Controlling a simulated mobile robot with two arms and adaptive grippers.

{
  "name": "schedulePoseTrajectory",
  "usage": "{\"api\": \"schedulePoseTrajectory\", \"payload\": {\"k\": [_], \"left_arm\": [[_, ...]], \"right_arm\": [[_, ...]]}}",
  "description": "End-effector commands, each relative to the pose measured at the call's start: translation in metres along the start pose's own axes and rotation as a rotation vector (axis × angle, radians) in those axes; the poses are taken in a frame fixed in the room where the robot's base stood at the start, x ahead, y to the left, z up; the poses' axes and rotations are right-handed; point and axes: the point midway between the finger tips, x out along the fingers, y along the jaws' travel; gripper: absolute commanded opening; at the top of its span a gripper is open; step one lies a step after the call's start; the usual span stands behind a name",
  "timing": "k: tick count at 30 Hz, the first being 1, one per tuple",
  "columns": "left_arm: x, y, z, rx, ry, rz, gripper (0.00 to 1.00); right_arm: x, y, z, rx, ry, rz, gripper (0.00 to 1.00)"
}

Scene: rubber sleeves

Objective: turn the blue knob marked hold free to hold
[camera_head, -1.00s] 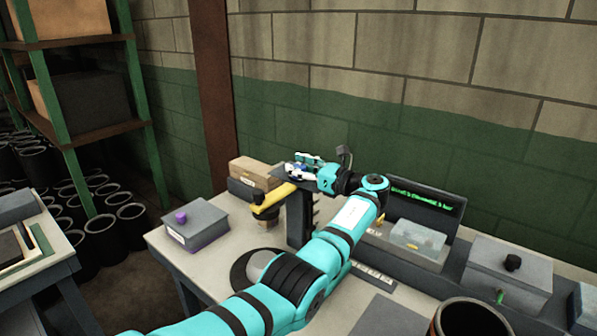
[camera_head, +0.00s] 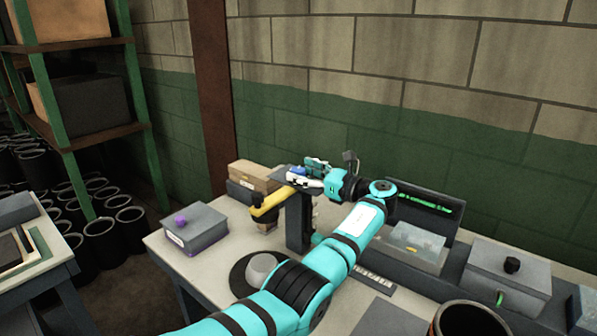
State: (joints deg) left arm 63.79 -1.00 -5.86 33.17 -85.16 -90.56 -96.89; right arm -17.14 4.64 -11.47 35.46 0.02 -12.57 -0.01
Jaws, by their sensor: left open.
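The blue knob (camera_head: 298,171) sits on top of a dark upright post (camera_head: 297,218) with a dark plate, near the back of the workbench. My left gripper (camera_head: 304,173) is at the knob, with its white-and-teal fingers apart on either side of it. I cannot tell whether a finger touches the knob. The fingers hide part of the knob, and no marking on it can be read. My right gripper is not in view.
A yellow arm-like part (camera_head: 273,203) reaches left from the post. A grey box with a purple knob (camera_head: 181,220) stands at left on the bench.

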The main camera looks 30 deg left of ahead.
Motion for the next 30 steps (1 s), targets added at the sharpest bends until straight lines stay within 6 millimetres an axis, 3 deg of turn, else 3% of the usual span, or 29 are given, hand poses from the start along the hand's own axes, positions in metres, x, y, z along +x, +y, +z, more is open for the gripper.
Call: {"api": "schedulePoseTrajectory", "payload": {"k": [6, 13, 19, 30], "left_arm": [[-0.050, -0.001, 0.000, 0.001, 0.000, -0.005, 0.62], [-0.088, -0.001, -0.001, 0.002, 0.001, -0.003, 0.62], [-0.101, 0.000, -0.001, 0.003, 0.001, -0.001, 0.62], [-0.101, 0.000, -0.001, 0.002, 0.001, -0.001, 0.62]], "right_arm": [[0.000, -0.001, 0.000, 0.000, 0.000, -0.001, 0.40], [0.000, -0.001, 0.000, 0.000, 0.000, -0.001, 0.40], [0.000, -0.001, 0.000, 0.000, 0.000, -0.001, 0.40], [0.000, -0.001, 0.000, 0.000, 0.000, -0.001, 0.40]]}}
